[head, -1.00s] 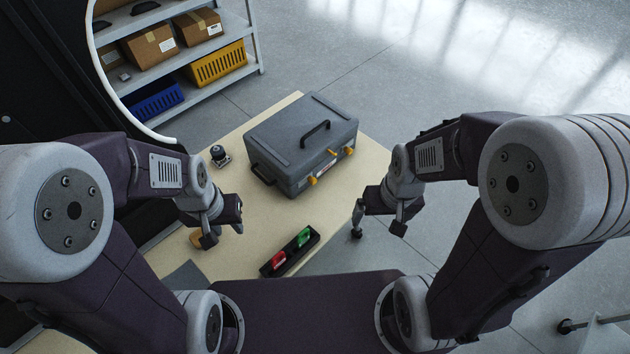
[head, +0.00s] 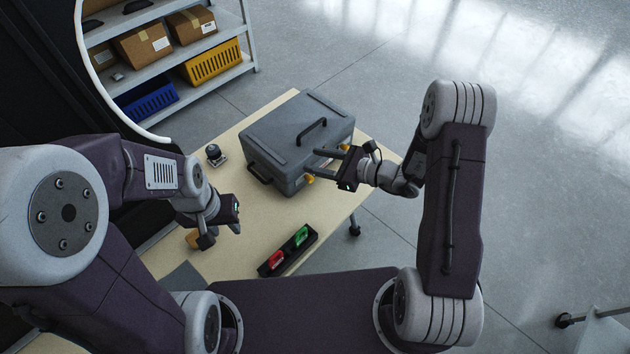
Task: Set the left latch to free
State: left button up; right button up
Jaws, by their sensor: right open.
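The grey case (head: 285,135) stands closed on the table with its black handle on top. Its left latch (head: 310,179) is a small yellow piece on the front face, partly covered by my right gripper. The right latch (head: 345,147), also yellow, shows just behind that gripper. My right gripper (head: 312,161) is open, its fingers pointing left at the case front, close to the left latch. I cannot tell if it touches, nor which way the latch is set. My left gripper (head: 221,236) hangs over the table's left part, apart from the case, looking open and empty.
A black tray (head: 288,250) with a red and a green piece lies on the near part of the table (head: 225,262). A small dark domed device (head: 215,154) stands left of the case. A shelf (head: 165,65) with boxes and crates stands behind.

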jog(key=d+f+m+t+h, duration=0.1)
jog(key=d+f+m+h, duration=0.1)
jog(key=d+f+m, duration=0.3)
send_near(312, 180)
jog(key=x, duration=0.8)
jog(key=shift+w+a+f, duration=0.15)
jog(key=shift+w, duration=0.05)
grip_shut()
dwell(0.7)
